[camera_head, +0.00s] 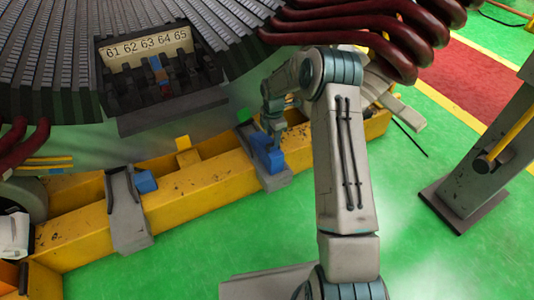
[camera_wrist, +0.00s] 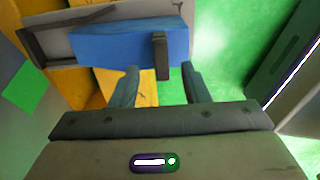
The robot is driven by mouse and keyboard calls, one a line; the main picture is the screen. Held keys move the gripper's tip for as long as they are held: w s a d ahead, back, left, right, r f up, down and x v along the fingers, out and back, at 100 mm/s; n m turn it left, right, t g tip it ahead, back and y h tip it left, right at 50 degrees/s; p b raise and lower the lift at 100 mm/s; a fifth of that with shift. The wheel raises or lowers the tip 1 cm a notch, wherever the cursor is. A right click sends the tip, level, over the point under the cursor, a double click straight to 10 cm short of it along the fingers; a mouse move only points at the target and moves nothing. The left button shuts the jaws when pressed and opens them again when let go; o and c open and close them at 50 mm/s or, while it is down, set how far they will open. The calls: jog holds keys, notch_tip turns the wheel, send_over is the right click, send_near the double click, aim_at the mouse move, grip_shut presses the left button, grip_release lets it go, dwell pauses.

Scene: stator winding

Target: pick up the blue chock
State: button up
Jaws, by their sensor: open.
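A blue chock (camera_wrist: 115,42) with a dark upright tab (camera_wrist: 160,56) at its right end lies on a grey bracket in the wrist view. In the head view the blue chock (camera_head: 265,150) sits on the grey bracket on the yellow beam, partly behind my gripper. My gripper (camera_wrist: 162,82) is open and empty. Its two fingers point toward the chock's right end, on either side of the tab in the picture. They look just short of it; I cannot tell the exact gap. In the head view my gripper (camera_head: 275,136) is small and partly hidden.
A second blue block (camera_head: 145,182) sits by another grey bracket (camera_head: 130,215) on the yellow beam (camera_head: 190,195). The large stator (camera_head: 60,60) with numbered slots stands behind. Dark red cables (camera_head: 370,25) hang at the upper right. Green floor (camera_head: 210,250) is open in front.

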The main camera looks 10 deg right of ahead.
aim_at(272, 157)
notch_tip(272, 157, down, 5)
jog(key=b, duration=0.3)
jog(key=shift+d+f, duration=0.1)
grip_shut()
